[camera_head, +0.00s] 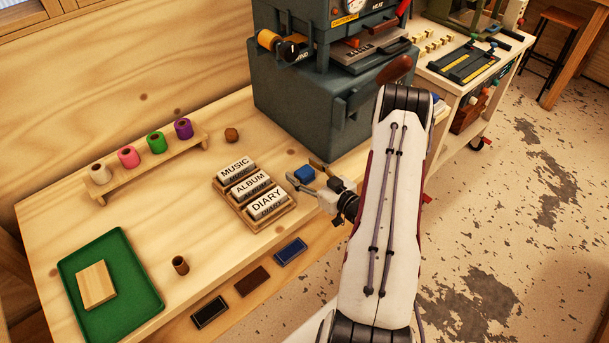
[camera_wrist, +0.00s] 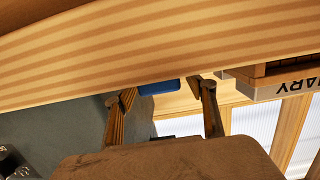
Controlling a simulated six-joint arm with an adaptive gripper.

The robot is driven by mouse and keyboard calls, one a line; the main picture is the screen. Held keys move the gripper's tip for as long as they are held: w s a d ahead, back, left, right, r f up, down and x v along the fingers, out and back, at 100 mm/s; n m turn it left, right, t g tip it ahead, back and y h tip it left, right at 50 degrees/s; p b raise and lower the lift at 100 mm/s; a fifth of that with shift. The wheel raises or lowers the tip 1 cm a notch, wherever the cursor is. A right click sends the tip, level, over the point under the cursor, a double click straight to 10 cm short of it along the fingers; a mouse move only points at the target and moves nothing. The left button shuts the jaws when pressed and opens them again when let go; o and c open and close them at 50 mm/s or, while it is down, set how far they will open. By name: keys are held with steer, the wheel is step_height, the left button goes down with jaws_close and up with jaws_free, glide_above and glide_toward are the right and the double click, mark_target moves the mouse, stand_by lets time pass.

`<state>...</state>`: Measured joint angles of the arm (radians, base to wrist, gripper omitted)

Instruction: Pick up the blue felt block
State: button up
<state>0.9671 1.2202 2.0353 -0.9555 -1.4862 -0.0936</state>
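The blue felt block (camera_head: 304,173) sits on the wooden bench, right of the stamp tray and in front of the grey press. My gripper (camera_head: 303,170) is low at the bench with its two fingers spread, one on each side of the block. In the wrist view the block (camera_wrist: 159,87) shows between the fingertips of my gripper (camera_wrist: 160,92), with a gap visible on each side. The fingers look open and not closed on it. Whether the block is fully between the fingers cannot be told.
The wooden tray (camera_head: 291,206) with stamps MUSIC, ALBUM and DIARY stands close left of my gripper. The grey press (camera_head: 300,100) rises just behind.

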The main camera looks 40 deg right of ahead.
mark_target(304, 170)
steer(key=c, duration=0.9)
steer(key=shift+r, duration=0.15)
steer(key=shift+r, duration=4.85)
